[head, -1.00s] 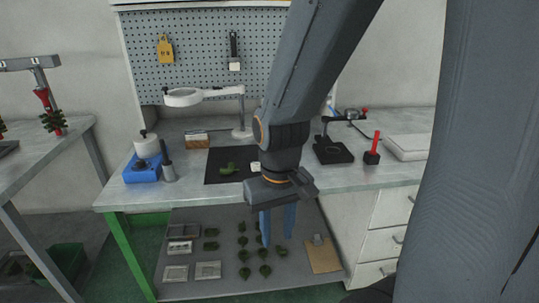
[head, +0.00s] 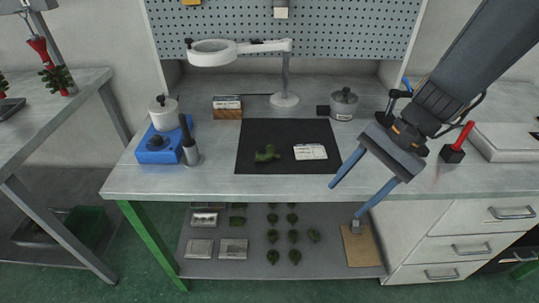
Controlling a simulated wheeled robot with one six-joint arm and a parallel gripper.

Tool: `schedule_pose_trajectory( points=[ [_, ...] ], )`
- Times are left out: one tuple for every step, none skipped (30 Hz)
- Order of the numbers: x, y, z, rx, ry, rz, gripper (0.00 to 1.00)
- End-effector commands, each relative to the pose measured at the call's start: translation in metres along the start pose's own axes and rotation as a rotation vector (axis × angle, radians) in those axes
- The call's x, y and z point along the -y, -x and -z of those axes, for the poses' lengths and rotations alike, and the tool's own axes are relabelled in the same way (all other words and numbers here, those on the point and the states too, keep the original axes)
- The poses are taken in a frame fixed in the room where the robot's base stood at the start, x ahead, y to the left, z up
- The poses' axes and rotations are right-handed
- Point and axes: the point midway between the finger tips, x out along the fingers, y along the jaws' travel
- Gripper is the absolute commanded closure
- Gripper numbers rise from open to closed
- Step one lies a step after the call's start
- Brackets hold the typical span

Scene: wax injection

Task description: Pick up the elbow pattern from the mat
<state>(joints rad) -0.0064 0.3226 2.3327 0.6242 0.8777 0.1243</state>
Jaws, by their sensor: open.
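The elbow pattern (head: 267,154) is a small dark green bent piece. It lies on the black mat (head: 262,131) on the workbench, left of a white card (head: 310,152). My gripper (head: 347,201) has two blue fingers, spread apart with nothing between them. It is at the front of the bench, to the right of the mat and the pattern. No part of the arm covers the pattern in the head view.
A ring magnifier lamp (head: 212,53) stands behind the mat. A blue wax heater (head: 166,143) and a dark-handled tool in a metal holder (head: 190,150) are to the left. A grey lidded pot (head: 343,104) and a red-handled tool (head: 456,147) are to the right. Green pieces lie on the lower shelf.

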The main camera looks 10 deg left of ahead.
Motion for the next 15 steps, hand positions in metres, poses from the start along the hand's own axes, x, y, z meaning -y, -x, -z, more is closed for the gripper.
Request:
schedule_pose_trajectory(
  points=[
    [0.023, -0.012, 0.005, 0.079, -0.095, 0.063, 0.43],
    [0.038, -0.016, 0.006, 0.125, -0.149, 0.104, 0.43],
    [0.059, -0.021, 0.008, 0.184, -0.217, 0.158, 0.43],
    [0.073, -0.023, 0.01, 0.226, -0.263, 0.197, 0.43],
    [0.087, -0.025, 0.013, 0.266, -0.306, 0.233, 0.43],
    [0.104, -0.026, 0.016, 0.315, -0.357, 0.28, 0.43],
    [0.116, -0.027, 0.02, 0.349, -0.391, 0.312, 0.43],
    [0.127, -0.027, 0.023, 0.379, -0.423, 0.342, 0.43],
    [0.139, -0.027, 0.027, 0.415, -0.456, 0.378, 0.43],
    [0.147, -0.026, 0.03, 0.438, -0.478, 0.402, 0.43],
    [0.154, -0.026, 0.033, 0.458, -0.497, 0.422, 0.43],
    [0.162, -0.025, 0.036, 0.48, -0.518, 0.445, 0.43],
    [0.166, -0.025, 0.037, 0.493, -0.529, 0.458, 0.43],
    [0.17, -0.025, 0.039, 0.504, -0.538, 0.47, 0.43],
    [0.174, -0.025, 0.04, 0.514, -0.545, 0.48, 0.43]
  ],
)
